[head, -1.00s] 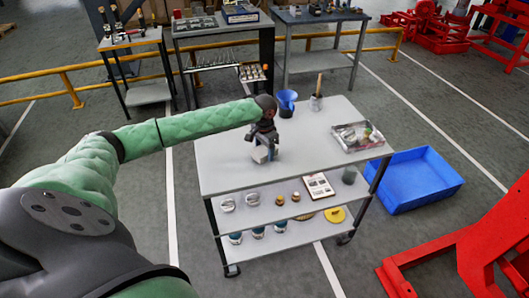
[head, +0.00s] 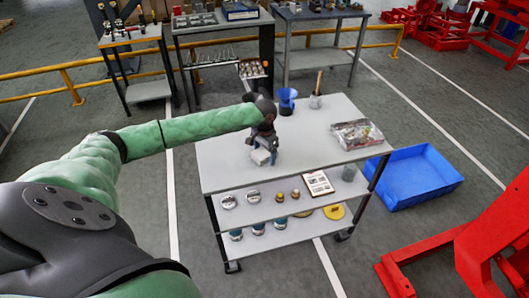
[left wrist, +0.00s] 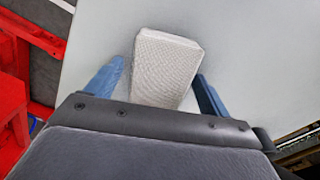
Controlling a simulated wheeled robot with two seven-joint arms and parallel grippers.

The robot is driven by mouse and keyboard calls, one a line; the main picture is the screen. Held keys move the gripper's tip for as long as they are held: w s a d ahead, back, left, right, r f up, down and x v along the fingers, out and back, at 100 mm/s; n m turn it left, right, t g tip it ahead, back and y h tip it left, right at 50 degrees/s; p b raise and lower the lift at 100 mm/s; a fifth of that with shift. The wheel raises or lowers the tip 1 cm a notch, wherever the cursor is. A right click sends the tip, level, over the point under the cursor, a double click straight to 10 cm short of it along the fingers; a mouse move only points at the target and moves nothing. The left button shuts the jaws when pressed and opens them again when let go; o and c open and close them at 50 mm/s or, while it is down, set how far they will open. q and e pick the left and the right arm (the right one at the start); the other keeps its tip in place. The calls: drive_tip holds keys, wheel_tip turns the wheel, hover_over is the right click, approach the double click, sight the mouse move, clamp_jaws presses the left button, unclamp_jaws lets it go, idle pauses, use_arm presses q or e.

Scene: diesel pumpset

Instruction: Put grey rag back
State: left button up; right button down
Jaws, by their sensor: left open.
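The grey rag is a pale, finely textured folded block on the top shelf of the cart (head: 225,172), near its left end. It shows in the head view (head: 261,156) and large in the left wrist view (left wrist: 166,68). My left gripper (head: 264,147) is over the rag, fingers pointing down. In the left wrist view its two blue fingers (left wrist: 155,84) are apart, one on each side of the rag, with a visible gap on the left. Finger contact on the right is hard to tell. My right gripper is not in view.
A blue funnel-like container (head: 287,101) and a pot with a handle (head: 316,99) stand at the cart's back. A blue bin (head: 420,178) and red frame (head: 460,245) stand right of the cart. The cart top's front middle is clear.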

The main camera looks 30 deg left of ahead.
sight(265, 151)
use_arm(q)
drive_tip(key=shift+r, duration=0.25)
wheel_tip(265, 151, up, 2)
drive_tip(key=shift+r+b, duration=0.15)
drive_tip(key=shift+b, duration=0.5)
wheel_tip(265, 151, up, 10)
drive_tip(key=b, duration=0.2)
drive_tip(key=shift+f, duration=0.25)
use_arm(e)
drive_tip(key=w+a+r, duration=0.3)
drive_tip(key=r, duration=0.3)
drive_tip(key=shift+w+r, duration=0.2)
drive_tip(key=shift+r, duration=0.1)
